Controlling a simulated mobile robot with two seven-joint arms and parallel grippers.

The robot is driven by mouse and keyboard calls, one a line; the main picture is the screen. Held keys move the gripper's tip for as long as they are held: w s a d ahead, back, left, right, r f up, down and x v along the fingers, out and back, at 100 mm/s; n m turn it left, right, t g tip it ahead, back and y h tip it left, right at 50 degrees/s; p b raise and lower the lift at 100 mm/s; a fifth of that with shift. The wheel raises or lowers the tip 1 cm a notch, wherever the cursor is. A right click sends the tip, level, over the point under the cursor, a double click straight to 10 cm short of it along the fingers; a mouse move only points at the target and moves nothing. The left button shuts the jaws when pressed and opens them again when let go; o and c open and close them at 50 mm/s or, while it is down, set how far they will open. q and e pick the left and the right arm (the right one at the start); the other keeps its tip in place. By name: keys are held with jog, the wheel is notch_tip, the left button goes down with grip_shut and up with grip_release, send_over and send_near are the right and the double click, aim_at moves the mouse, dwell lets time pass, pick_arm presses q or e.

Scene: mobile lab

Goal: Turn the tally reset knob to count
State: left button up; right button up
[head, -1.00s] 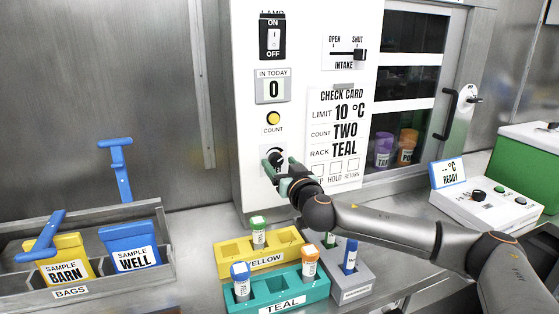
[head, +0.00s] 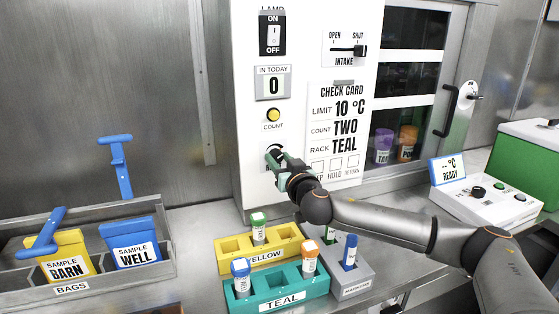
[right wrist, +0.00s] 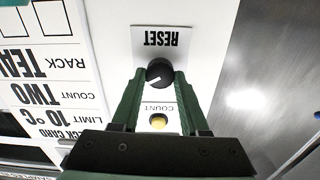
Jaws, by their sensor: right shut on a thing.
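The tally reset knob (right wrist: 158,70) is a round black dial with a white pointer mark, on a white plate lettered RESET. In the right wrist view, which is upside down, the pointer slants to the lower left. My right gripper (right wrist: 159,82) has its two green fingers on either side of the knob, shut on it. In the head view my right gripper (head: 275,162) reaches the white panel below the yellow count button (head: 273,115) and covers most of the knob. My left gripper is not in view.
A check card (head: 338,130) and an intake slider (head: 347,50) are right of the knob. Below my right arm stand a yellow rack (head: 233,263), a teal rack (head: 318,288) and a grey rack (head: 353,286) with vials. A bag tray (head: 165,268) is at left.

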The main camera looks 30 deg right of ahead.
grip_shut()
